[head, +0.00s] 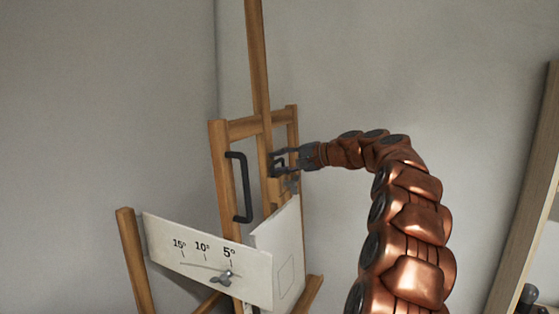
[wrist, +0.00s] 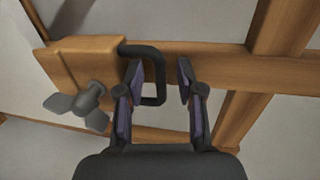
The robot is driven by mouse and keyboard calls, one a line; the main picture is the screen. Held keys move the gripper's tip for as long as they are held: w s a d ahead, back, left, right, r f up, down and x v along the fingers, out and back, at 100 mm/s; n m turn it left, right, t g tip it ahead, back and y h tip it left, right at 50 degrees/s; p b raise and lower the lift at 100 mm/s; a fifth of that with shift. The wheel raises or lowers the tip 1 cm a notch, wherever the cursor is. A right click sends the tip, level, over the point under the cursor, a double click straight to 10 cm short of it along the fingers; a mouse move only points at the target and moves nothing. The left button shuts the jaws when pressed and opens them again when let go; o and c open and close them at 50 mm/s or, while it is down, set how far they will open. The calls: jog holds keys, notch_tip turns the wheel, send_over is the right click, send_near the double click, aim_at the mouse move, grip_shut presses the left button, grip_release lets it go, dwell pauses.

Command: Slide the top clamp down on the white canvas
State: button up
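The top clamp is a wooden block (head: 277,187) on the easel's upright, with a grey wing nut (wrist: 85,104) and a black loop handle (wrist: 159,78). The white canvas (head: 283,235) stands on the easel below it; I cannot tell whether the clamp touches it. My gripper (head: 277,161) is at the clamp handle. In the wrist view my gripper (wrist: 159,88) is open, with one finger on each side of the handle's outer bar. There is a visible gap between the bar and the right finger. The left finger overlaps the loop, and contact there is unclear.
The wooden easel frame (head: 219,165) carries a larger black handle (head: 243,188) on its left post. A white angle-scale plate (head: 200,258) with a wing nut is in front at the lower left. A wooden post (head: 537,190) stands at far right. Bare walls lie behind.

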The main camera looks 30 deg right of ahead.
jog(key=shift+w+a+f, duration=0.1)
jog(key=shift+w, duration=0.05)
grip_shut()
dwell(0.6)
